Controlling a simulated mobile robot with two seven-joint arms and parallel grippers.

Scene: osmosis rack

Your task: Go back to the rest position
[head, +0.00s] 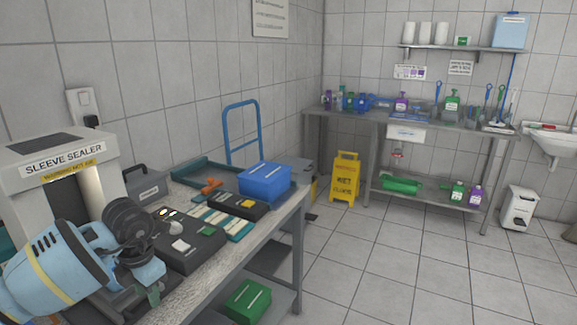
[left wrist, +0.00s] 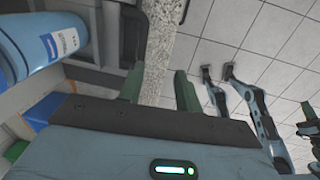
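My left arm reaches in from the lower left of the head view, low over the near end of the workbench (head: 262,235), in front of the sleeve sealer (head: 60,155). Its gripper (head: 150,292) is mostly hidden behind my own wrist, with a green finger showing. In the left wrist view my left gripper (left wrist: 158,88) has its two green fingers apart with nothing between them. The bench edge and floor show beyond them.
A dark control box (head: 190,245), a blue box (head: 264,180) and a grey case (head: 145,185) stand on the bench. A green box (head: 246,300) is on the shelf below. A yellow floor sign (head: 345,178) stands farther back. The tiled floor (head: 400,270) at right is clear.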

